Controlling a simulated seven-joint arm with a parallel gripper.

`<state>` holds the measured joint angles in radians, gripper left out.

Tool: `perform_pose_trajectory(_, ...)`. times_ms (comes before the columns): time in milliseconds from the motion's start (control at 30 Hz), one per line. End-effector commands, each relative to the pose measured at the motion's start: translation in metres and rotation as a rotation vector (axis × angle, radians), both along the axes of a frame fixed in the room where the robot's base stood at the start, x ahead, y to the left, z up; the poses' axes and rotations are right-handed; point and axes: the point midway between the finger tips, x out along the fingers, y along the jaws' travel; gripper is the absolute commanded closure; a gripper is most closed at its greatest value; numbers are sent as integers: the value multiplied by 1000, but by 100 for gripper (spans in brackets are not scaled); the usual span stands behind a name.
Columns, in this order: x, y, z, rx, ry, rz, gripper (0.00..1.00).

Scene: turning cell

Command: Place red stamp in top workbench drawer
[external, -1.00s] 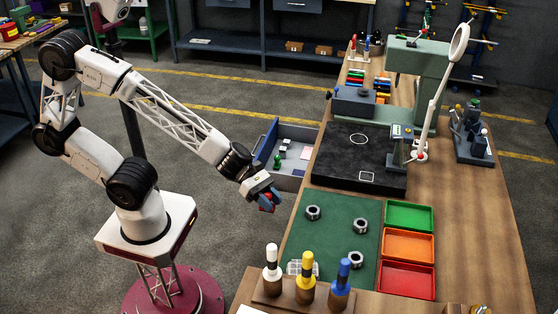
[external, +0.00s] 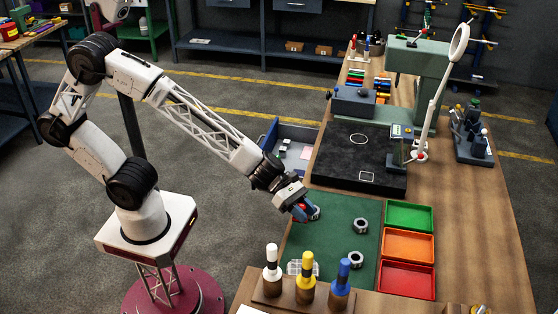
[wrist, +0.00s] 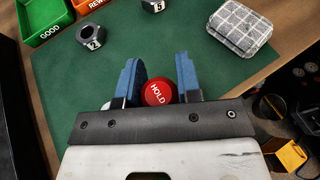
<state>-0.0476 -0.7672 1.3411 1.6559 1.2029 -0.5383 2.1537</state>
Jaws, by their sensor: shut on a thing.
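My gripper (external: 303,211) is over the left edge of the green mat, with its two blue fingers closed on the red stamp (wrist: 158,92). The stamp's round red face reads HOLD in the wrist view, and it sits between the fingertips (wrist: 161,80). Red also shows between the fingers in the external view. The workbench drawer (external: 297,130) stands pulled out on the left side of the bench, behind my gripper. Small white pieces and a pink one lie in it. My arm hides its near part.
The green mat (external: 335,270) holds several metal nuts; one (external: 360,226) is right of my gripper. A plaid block (wrist: 240,22) lies near the mat's edge. Green (external: 409,216), orange and red trays stand to the right. Stamps with white, yellow and blue handles (external: 307,275) stand in front.

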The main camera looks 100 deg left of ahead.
Motion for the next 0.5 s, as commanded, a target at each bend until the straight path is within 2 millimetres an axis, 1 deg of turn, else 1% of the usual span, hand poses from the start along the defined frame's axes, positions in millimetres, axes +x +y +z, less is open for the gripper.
perform_pose_trajectory(100, 16, -1, -2, 0, 1, 0, 91)
perform_pose_trajectory(300, 40, -3, -3, 0, 0, 0, 91)
perform_pose_trajectory(500, 51, -4, -5, 1, 0, 0, 91)
